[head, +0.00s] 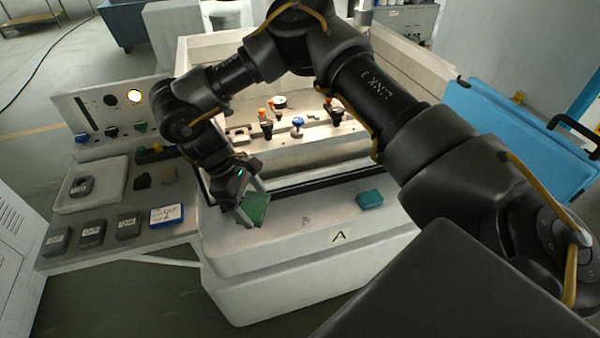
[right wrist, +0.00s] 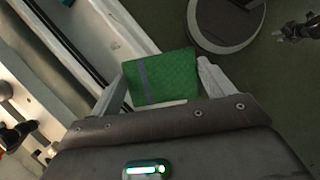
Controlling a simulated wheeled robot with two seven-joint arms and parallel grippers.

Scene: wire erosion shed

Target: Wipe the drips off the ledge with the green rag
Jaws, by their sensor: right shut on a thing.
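The green rag (head: 256,208) is held between the fingers of my right gripper (head: 250,200), at the left end of the pale ledge (head: 285,238). In the right wrist view the rag (right wrist: 163,78) is a green patch with a grey stripe, between both fingers. I cannot tell whether it touches the ledge. Faint grey marks, perhaps drips (head: 305,221), show on the ledge to the right of the rag. My left gripper is not in the head view.
A teal block (head: 370,199) sits on the ledge further right, beyond the "A" label (head: 340,236). Behind the ledge is the machine's basin with several fixtures (head: 298,123). A control panel (head: 105,113) and side shelf with dark blocks (head: 92,233) stand at left.

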